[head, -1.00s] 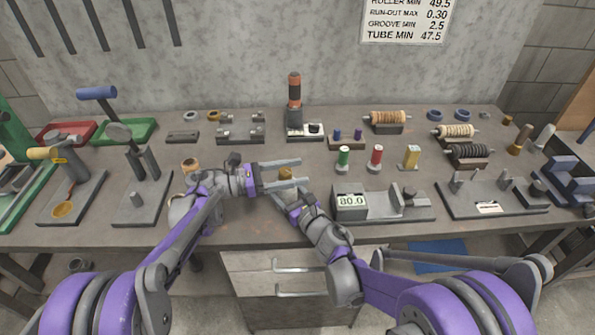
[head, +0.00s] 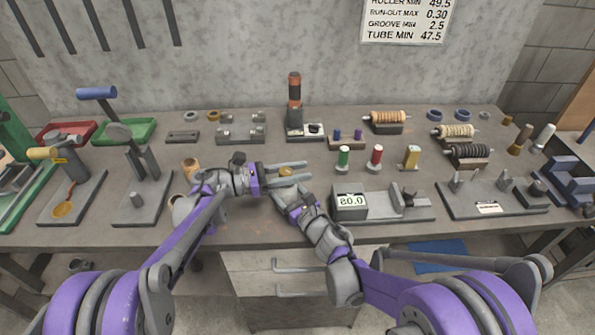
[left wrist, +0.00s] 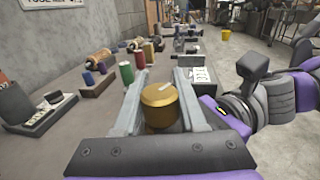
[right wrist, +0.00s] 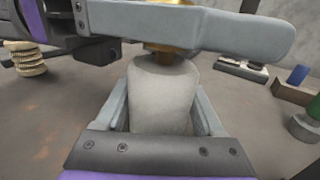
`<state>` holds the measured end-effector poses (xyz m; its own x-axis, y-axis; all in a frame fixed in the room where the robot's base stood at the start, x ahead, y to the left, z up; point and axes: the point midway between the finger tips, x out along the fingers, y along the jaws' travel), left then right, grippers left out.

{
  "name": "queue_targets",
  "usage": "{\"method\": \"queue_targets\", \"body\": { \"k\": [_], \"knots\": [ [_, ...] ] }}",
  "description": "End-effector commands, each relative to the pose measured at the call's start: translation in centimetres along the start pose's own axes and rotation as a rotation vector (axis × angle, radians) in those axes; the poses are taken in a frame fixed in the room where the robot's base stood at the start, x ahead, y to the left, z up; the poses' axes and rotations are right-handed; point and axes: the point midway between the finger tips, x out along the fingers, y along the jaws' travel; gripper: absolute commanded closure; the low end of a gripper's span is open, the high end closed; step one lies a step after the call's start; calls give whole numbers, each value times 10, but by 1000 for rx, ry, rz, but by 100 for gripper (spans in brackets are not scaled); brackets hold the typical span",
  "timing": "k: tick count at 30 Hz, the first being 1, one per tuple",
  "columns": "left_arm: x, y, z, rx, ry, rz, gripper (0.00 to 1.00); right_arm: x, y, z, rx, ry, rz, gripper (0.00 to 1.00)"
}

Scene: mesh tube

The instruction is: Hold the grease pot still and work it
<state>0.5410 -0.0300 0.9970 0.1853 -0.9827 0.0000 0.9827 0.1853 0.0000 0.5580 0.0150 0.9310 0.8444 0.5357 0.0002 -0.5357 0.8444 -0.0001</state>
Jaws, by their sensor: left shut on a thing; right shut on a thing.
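The grease pot has a pale grey body (right wrist: 163,95) and a brass-coloured cap (left wrist: 160,104). The cap has a light mark on its top. My left gripper (head: 300,175) is shut on the cap from the left, one finger on each side. In the right wrist view a left finger (right wrist: 190,27) crosses in front of the cap. My right gripper (right wrist: 165,120) is shut on the grey body below, from the near side. The pot looks upright. Its base is hidden. In the head view the cap (head: 286,171) shows between the left fingers.
A grey gauge reading 80.0 (head: 351,201) stands close on the right. Green (head: 343,158), red (head: 376,156) and yellow (head: 412,156) pieces stand behind it. A tan ring-shaped piece (head: 190,167) is near my left wrist. Bare bench (head: 260,228) lies in front.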

Motion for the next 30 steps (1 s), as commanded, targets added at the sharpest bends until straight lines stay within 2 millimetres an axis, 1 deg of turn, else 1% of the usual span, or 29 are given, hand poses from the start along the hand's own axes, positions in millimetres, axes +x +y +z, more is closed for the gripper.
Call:
{"method": "queue_targets", "body": {
  "k": [8, 21, 30],
  "knots": [
    [0, -1, 0, 0, -1, -80, 100, 0, 0, 0, 0, 0, 0, 100],
    [-2, -10, 0, 1, -1, -381, 100, 0, 0, 0, 0, 0, 1, 100],
    [-4, -14, 0, 1, -1, -517, 100, 0, 0, 0, -1, 0, 1, 100]
  ]
}}
